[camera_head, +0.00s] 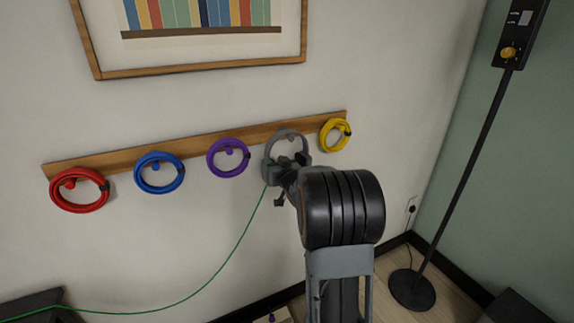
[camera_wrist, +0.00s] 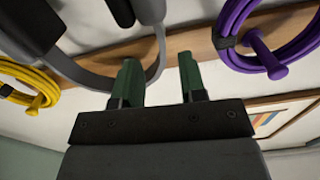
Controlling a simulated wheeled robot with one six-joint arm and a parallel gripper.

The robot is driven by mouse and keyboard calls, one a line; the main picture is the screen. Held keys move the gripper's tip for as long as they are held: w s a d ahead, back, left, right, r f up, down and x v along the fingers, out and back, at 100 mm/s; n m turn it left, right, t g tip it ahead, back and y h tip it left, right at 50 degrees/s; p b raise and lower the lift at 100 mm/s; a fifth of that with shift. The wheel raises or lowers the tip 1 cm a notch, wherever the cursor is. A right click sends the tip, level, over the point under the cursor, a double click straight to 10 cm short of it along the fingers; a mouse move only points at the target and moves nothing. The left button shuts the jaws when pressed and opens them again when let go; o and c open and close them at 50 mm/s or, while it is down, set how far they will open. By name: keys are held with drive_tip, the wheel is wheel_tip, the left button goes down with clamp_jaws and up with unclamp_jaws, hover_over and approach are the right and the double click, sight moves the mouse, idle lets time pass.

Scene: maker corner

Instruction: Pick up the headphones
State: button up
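The grey headphones (camera_head: 287,132) hang on the wooden wall rail, between the purple and yellow coils. In the wrist view their grey band (camera_wrist: 162,45) curves close to my left fingertip, with dark ear cups at the top left. My gripper (camera_wrist: 160,80) is open, its two green fingertips apart, with the rail showing between them. No part of the headphones is clearly clasped; whether a fingertip touches the band I cannot tell. In the head view my gripper (camera_head: 282,186) is at the lower part of the headphones, and my arm hides some of that area.
On the wooden rail (camera_head: 110,161) hang red (camera_head: 62,203), blue (camera_head: 141,182), purple (camera_head: 210,157) and yellow (camera_head: 323,136) coils. A thin green cable (camera_head: 215,275) sags to the lower left. A framed picture (camera_head: 200,67) is above. A black floor stand (camera_head: 470,160) is right.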

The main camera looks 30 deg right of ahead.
sight(268, 154)
drive_tip(key=shift+w+d+p, duration=0.25)
drive_tip(key=shift+w+p, duration=0.25)
drive_tip(key=shift+w, duration=1.05)
drive_tip(key=shift+w+d+p, duration=0.2)
drive_tip(key=shift+w+p, duration=0.25)
drive_tip(key=shift+w, duration=1.1)
clamp_jaws()
